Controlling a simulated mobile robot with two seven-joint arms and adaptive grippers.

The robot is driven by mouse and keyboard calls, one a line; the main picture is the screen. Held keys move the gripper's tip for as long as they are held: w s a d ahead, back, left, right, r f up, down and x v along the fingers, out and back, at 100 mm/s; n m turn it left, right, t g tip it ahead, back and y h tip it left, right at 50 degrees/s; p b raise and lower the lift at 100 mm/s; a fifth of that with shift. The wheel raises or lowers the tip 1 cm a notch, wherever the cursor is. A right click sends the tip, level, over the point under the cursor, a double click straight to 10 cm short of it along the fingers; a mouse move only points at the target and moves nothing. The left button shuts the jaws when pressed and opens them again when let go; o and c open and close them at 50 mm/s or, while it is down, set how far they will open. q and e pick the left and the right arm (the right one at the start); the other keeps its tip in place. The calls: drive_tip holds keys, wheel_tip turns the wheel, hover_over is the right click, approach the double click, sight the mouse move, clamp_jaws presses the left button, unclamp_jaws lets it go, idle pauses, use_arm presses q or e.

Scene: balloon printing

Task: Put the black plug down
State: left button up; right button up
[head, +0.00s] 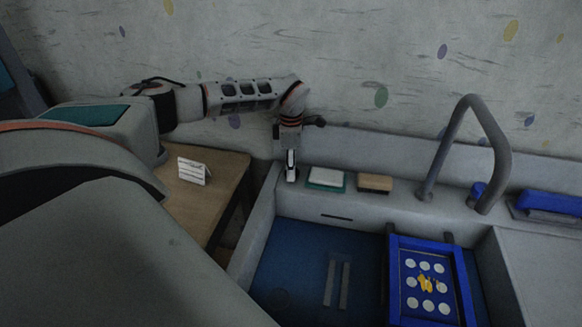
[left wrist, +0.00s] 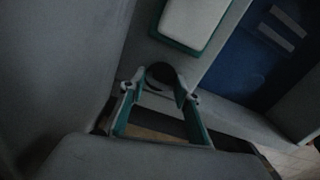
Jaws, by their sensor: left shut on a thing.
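My left gripper (head: 291,174) reaches down at the back left corner of the sink, over the grey ledge, just left of a white pad in a green tray. In the left wrist view its two fingers (left wrist: 157,90) are closed around the black plug (left wrist: 160,73), a dark round piece at the fingertips. Part of the plug is hidden by the fingers. In the head view the plug is too small and dark to make out clearly. I cannot tell whether it touches the ledge. My right gripper is not in view.
The green tray (head: 326,187) and a brown sponge-like block (head: 375,183) sit on the ledge. A grey faucet (head: 463,140) arches at right. The sink basin (head: 290,250) holds a blue frame (head: 394,285). A wooden table (head: 215,180) with a white card (head: 194,172) stands left.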

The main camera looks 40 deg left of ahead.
use_arm(q)
drive_tip(key=o, duration=1.1)
drive_tip(key=shift+f, duration=0.1)
wheel_tip(320, 180, up, 12)
drive_tip(key=shift+r+b, duration=0.2)
drive_tip(key=shift+b, duration=0.1)
drive_tip(key=shift+s+f, duration=0.1)
